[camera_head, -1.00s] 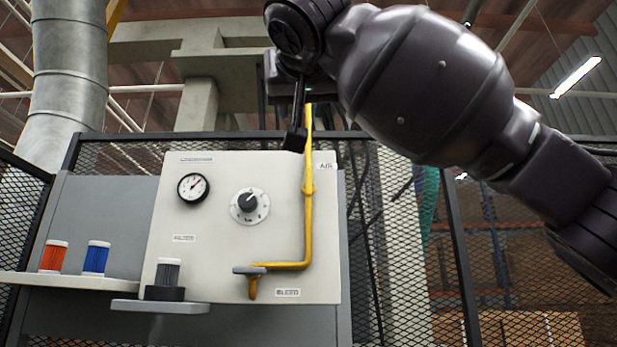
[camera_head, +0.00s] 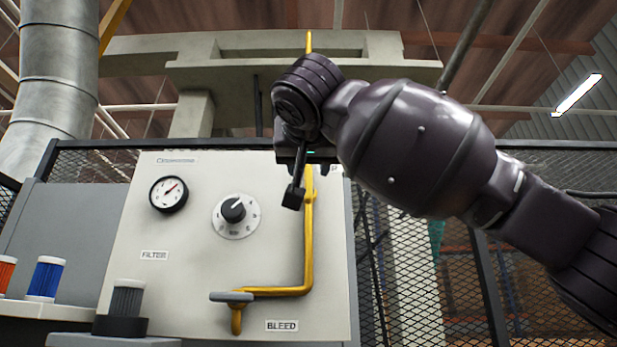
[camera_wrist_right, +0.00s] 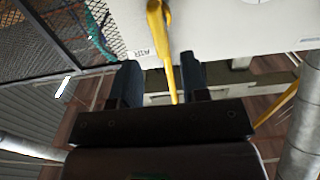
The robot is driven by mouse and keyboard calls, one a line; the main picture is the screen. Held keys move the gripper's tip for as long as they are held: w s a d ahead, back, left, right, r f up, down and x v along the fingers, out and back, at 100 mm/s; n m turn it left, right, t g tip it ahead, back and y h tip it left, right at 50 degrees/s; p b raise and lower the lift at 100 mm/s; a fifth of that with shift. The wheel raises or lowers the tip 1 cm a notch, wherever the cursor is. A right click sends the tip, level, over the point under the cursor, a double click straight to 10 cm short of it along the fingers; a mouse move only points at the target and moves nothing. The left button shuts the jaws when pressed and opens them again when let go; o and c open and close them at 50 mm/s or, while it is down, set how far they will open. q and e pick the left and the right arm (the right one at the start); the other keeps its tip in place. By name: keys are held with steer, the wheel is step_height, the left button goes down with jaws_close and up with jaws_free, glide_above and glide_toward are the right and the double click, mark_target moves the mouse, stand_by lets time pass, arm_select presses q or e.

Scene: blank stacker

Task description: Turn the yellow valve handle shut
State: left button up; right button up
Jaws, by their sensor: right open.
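The yellow valve handle (camera_head: 309,195) seems to be the upright yellow bar on the right of the white panel, in line with the yellow pipe. I cannot clearly tell where the handle ends and the pipe starts. My right gripper (camera_head: 296,188) hangs in front of its upper part, hiding some of it. One dark finger shows left of the yellow bar. In the right wrist view, the open fingers (camera_wrist_right: 160,75) stand on either side of the yellow bar (camera_wrist_right: 162,45), with gaps between. My left gripper is not in view.
The white panel (camera_head: 180,255) carries a gauge (camera_head: 168,194), a dial (camera_head: 234,210) and a grey-handled bleed valve (camera_head: 232,297). A blue filter (camera_head: 46,279) and a dark filter (camera_head: 126,298) stand lower left. Mesh fencing (camera_head: 400,260) stands behind on the right.

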mark_target(309, 178)
steer(key=w+p, duration=0.1)
steer(key=w, duration=0.4)
steer(key=shift+w+r, duration=0.1)
steer(key=shift+w, duration=0.05)
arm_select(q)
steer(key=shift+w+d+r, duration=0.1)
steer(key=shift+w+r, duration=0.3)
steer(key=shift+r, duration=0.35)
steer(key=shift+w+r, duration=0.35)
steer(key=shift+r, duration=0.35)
arm_select(e)
steer(key=shift+w, duration=0.7)
steer(key=c, duration=0.7)
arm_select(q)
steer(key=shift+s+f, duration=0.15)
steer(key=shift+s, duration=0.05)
arm_select(e)
jaws_close()
